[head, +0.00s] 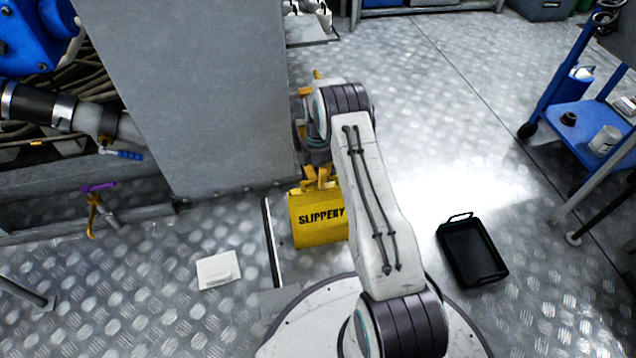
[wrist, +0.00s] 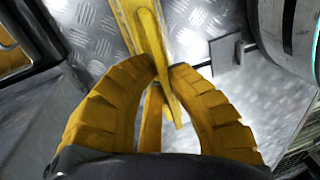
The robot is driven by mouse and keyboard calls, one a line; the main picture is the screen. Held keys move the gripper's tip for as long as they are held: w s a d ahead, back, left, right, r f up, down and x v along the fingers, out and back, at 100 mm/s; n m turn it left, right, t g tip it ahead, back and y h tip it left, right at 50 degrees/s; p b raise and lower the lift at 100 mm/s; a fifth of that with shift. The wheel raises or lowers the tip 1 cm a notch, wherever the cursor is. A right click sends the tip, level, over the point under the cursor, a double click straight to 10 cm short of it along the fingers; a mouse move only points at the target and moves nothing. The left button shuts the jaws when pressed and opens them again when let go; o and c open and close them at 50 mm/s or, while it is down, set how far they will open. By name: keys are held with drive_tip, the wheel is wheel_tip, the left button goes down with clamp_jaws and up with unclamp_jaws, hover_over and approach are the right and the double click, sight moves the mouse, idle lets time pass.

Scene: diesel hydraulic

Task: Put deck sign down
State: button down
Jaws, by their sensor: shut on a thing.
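The deck sign (head: 319,230) is a yellow folding sign with the black word "SLIPPERY". In the head view it is upright just left of my arm, with its right edge hidden behind the arm. My gripper (head: 318,178) has yellow fingers and is at the sign's top edge. In the wrist view the fingertips of my gripper (wrist: 167,72) are closed on the sign's narrow yellow top (wrist: 148,30). I cannot tell whether the sign's lower edge touches the floor.
A grey cabinet (head: 190,90) stands close left of the gripper. A white pad (head: 218,270) lies on the plated floor at left. A black tray (head: 471,252) lies at right, and a blue cart (head: 585,120) stands further right. The floor between cabinet and cart is mostly clear.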

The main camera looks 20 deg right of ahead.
idle(0.3)
drive_tip(key=c, duration=1.4)
unclamp_jaws()
drive_tip(key=shift+o, duration=0.2)
